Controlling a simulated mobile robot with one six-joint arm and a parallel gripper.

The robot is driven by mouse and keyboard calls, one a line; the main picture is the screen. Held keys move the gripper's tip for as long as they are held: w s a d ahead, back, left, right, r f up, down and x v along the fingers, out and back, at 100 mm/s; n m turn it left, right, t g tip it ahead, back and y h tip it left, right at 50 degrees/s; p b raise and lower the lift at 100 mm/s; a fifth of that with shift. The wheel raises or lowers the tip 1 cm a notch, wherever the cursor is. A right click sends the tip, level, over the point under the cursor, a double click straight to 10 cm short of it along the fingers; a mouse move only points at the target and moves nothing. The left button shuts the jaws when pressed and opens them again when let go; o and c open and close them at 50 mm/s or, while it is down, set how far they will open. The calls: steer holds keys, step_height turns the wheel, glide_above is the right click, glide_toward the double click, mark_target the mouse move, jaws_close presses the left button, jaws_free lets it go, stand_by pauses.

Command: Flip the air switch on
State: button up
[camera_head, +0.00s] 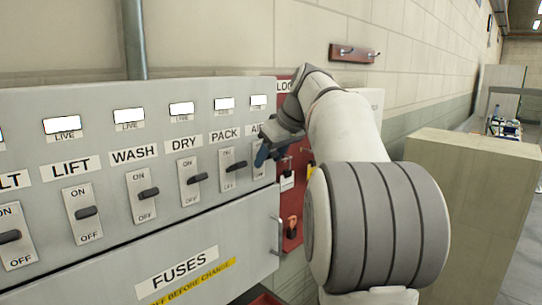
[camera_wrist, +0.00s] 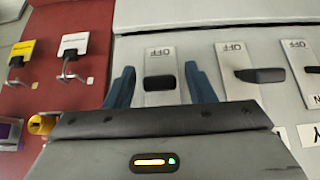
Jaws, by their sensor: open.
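The air switch (camera_head: 259,169) is the rightmost on the grey panel in the head view. Its label is partly covered by my gripper (camera_head: 265,153), showing only the first letters. In the wrist view the picture is upside down, and the switch plate (camera_wrist: 160,56) shows OFF at its top edge. Its black lever (camera_wrist: 159,83) lies between the two blue fingers of my gripper (camera_wrist: 160,70). The fingers are open, one on each side with gaps to the lever. The ON marking is hidden, and I cannot tell the lever's exact setting.
The PACK switch lever (camera_head: 237,166) is close on the left, followed by DRY (camera_head: 197,178) and several more. A red board (camera_head: 293,220) with hanging tags stands right of the panel. The fuses cover (camera_head: 178,262) with its handle (camera_head: 278,237) is below.

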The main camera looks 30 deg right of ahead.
steer(key=v, duration=0.8)
steer(key=shift+f, duration=0.1)
stand_by(0.3)
